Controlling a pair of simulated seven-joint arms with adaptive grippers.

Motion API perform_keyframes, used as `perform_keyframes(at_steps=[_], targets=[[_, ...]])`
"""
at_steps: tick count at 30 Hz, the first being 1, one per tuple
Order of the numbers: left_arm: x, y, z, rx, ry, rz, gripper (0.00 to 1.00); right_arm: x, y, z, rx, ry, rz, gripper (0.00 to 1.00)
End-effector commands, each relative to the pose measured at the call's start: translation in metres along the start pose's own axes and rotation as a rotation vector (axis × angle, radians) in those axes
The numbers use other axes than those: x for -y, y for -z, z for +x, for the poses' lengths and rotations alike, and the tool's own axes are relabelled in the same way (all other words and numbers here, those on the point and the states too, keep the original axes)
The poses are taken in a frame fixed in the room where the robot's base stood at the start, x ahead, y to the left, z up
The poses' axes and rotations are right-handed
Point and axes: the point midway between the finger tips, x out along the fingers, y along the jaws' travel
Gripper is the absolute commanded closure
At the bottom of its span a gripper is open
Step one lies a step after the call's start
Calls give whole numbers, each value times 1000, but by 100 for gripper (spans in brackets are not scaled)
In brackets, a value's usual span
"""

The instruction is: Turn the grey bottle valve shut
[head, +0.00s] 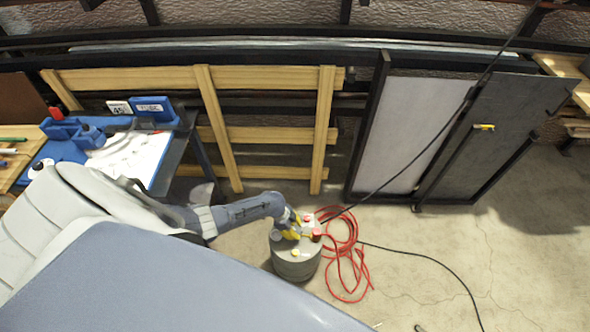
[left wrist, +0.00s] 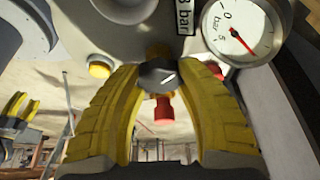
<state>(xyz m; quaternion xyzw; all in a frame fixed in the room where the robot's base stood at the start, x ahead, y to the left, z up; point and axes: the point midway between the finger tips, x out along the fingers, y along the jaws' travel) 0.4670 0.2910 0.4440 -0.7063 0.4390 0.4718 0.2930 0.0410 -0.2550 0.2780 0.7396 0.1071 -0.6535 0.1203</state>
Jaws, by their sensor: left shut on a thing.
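The grey bottle (head: 296,266) stands upright on the concrete floor in the head view. Its valve has a dark grey knob (left wrist: 157,75) with a white mark, on a brass fitting in the left wrist view. My left gripper (head: 294,229) is at the bottle's top, its yellow fingers on both sides of the knob and shut on it. In the head view the gripper hides most of the valve. A round pressure gauge (left wrist: 240,30) with a red needle and a red part (left wrist: 164,109) show beside the knob. Two small yellow fingers at the left edge look like my right gripper (left wrist: 22,112), held apart.
A coiled red hose (head: 348,262) lies right of the bottle, and a black cable (head: 430,257) crosses the floor. A blue workbench (head: 180,165) stands at the left. Wooden rails (head: 262,134) and a dark-framed panel (head: 408,135) stand behind. The floor at right is mostly clear.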

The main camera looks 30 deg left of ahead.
Motion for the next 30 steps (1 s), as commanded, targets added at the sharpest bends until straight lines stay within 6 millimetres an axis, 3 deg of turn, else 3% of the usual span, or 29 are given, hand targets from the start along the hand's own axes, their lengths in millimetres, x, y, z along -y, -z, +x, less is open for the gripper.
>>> perform_keyframes(at_steps=[15, 30], targets=[[2, 2, 1, -1, -176, 423, 92, 0, 0, 0, 0, 0, -1, 56], [1, 2, 2, 0, -265, 635, 92, -2, -1, 0, 1, -2, -1, 56]])
